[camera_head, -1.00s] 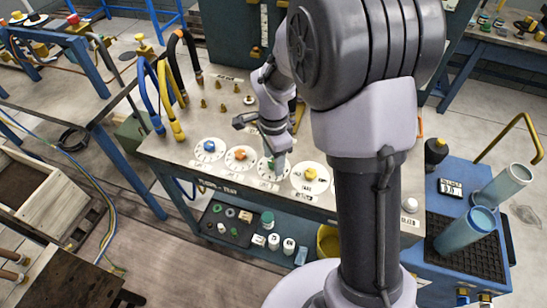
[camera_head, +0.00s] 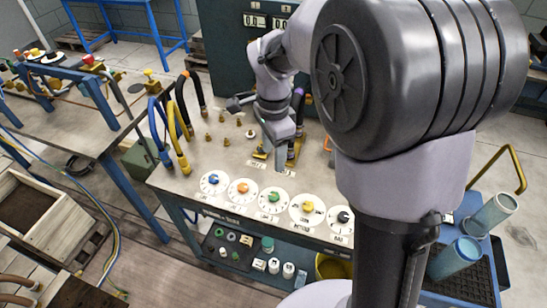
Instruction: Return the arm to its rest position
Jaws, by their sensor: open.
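My arm bends over the grey bench from the right. My gripper (camera_head: 281,158) points down above the middle of the bench top, behind the row of dials. Its jaws are open, and I see nothing held in them. A small yellow-and-black item is partly hidden behind the gripper. The green-knobbed dial (camera_head: 273,197) is in front of the gripper and apart from it in the picture. My large upper arm joint hides the right part of the bench.
More round dials, with a blue knob (camera_head: 213,180), orange knob (camera_head: 242,189), yellow knob (camera_head: 307,208) and black knob (camera_head: 343,217), line the bench's front edge. Coloured hoses (camera_head: 178,140) rise at left. A blue cart (camera_head: 478,262) with cylinders stands at right.

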